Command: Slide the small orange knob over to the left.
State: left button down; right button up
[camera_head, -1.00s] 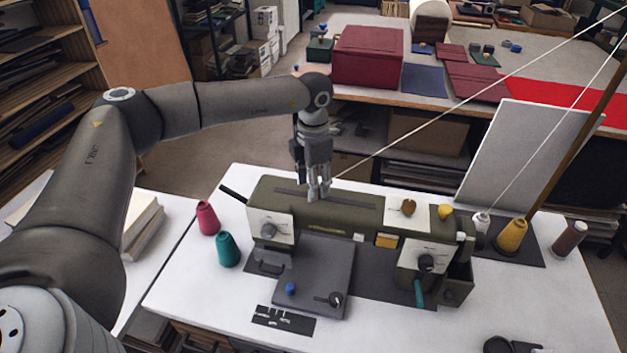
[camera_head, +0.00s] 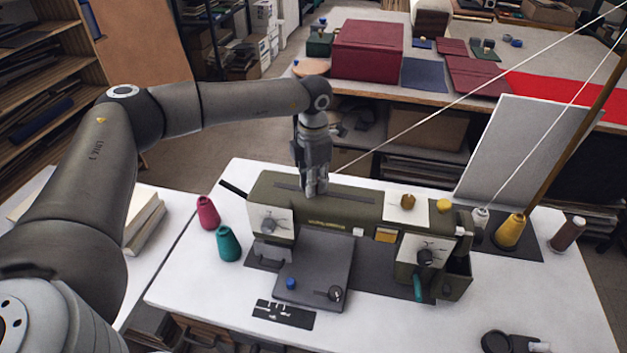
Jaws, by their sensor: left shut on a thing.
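An olive sewing machine (camera_head: 345,215) stands on the white table, with a long dark slot (camera_head: 350,198) along its top. My left gripper (camera_head: 315,190) points down at the slot, left of its middle, with its fingers closed together. The small orange knob does not show at the slot; the fingers hide what they hold, most likely this knob. A round brown-orange knob (camera_head: 408,201) and a yellow knob (camera_head: 444,206) sit farther right on the machine's top. My right gripper is not in view.
Pink (camera_head: 208,212) and teal (camera_head: 228,244) thread cones stand left of the machine. A yellow cone (camera_head: 510,232) and a brown spool (camera_head: 567,235) stand at right, by a tilted white board (camera_head: 520,150).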

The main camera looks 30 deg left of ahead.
aim_at(279, 185)
pick_arm(q)
jog(key=a, duration=0.3)
jog(key=s+a, duration=0.1)
jog(key=a, duration=0.1)
jog(key=s+a+b, duration=0.1)
jog(key=a, duration=0.2)
jog(key=shift+s+a, duration=0.1)
jog(key=shift+a, duration=0.2)
jog(key=shift+d, duration=0.1)
jog(key=c, duration=1.3)
grip_release()
jog(key=shift+o, duration=0.2)
notch_tip(279, 185, up, 12)
